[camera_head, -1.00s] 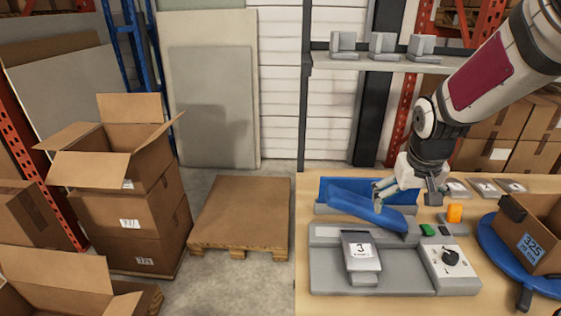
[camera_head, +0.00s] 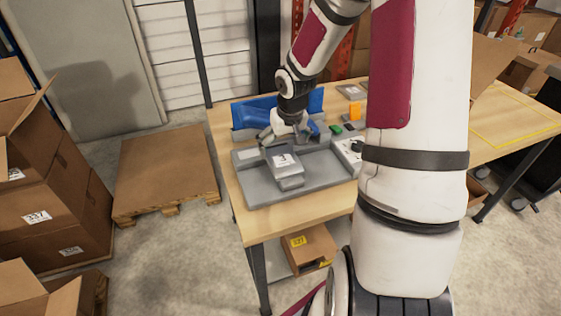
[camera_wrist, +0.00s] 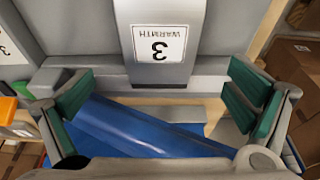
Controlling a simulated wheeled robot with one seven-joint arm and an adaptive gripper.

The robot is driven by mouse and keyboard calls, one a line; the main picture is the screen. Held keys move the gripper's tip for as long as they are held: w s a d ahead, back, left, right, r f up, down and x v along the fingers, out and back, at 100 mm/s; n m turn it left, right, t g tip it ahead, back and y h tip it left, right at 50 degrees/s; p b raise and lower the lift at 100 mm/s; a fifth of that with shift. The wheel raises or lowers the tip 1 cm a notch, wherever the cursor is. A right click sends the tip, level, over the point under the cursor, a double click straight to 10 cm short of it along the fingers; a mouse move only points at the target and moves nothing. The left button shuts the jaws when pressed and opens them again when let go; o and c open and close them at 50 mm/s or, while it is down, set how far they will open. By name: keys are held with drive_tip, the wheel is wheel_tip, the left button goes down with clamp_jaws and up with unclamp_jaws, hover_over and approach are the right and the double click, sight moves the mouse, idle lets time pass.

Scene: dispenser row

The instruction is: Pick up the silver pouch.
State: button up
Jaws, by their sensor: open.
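A blue sloped piece (camera_wrist: 140,130) lies across the wrist view below the pouch; a blue bin (camera_head: 250,112) stands behind the machine. An orange block (camera_head: 354,111) and a green piece (camera_head: 336,129) sit to the right. Cardboard boxes (camera_head: 45,215) and a pallet (camera_head: 166,175) stand left of the table.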

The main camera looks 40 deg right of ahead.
sight(281, 156)
drive_tip(key=shift+b+x, duration=0.3)
drive_tip(key=shift+x, duration=2.4)
drive_tip(key=shift+w+d+r, duration=0.1)
drive_tip(key=shift+w, duration=0.05)
drive_tip(key=shift+c, duration=0.5)
drive_tip(key=c, duration=1.2)
